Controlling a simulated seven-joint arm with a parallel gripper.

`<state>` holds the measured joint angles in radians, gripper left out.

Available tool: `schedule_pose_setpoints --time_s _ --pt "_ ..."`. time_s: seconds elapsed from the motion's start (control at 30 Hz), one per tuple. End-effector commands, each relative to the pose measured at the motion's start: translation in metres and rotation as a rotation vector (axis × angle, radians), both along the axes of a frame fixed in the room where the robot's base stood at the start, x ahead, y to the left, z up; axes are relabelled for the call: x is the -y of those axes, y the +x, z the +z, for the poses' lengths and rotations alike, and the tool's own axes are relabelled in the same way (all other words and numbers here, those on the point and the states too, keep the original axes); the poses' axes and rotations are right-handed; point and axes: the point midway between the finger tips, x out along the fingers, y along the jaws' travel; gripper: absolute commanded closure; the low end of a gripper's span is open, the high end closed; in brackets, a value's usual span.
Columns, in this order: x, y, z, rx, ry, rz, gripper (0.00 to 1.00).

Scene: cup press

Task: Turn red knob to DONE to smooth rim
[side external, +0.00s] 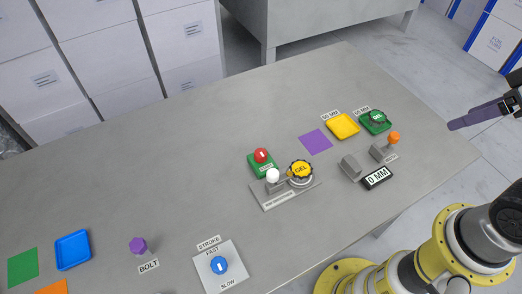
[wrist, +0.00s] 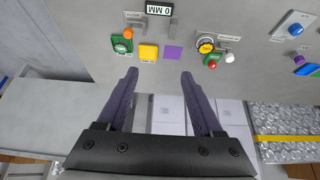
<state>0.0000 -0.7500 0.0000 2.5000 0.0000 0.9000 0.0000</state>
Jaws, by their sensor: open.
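The red knob (side external: 261,155) has a white mark on top and sits on a small green base (side external: 258,170) near the middle of the table. Lettering on the base is too small to read, so I cannot tell which word the mark points to. The knob also shows in the wrist view (wrist: 212,64), right of my fingers. My gripper (wrist: 159,75) is open and empty, its two dark fingers wide apart. In the side external view my gripper (side external: 480,115) is at the right edge, raised and well away from the knob.
The table's left-centre is mostly clear.

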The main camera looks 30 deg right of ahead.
Motion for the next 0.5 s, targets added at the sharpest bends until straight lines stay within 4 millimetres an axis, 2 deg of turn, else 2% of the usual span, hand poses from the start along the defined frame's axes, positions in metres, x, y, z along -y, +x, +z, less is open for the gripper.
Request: schedule_pose_setpoints --time_s 0.13,0.2,0.27,0.4,0.5 --pt "0.000 0.000 0.000 0.000 0.000 0.000 0.32" --pt "0.000 0.000 0.000 0.000 0.000 -0.001 0.27" --pt "0.000 0.000 0.000 0.000 0.008 -0.015 0.27" --pt "0.000 -0.001 0.000 -0.004 0.070 -0.130 0.27" --pt "0.000 0.006 0.016 0.026 0.153 -0.277 0.27"
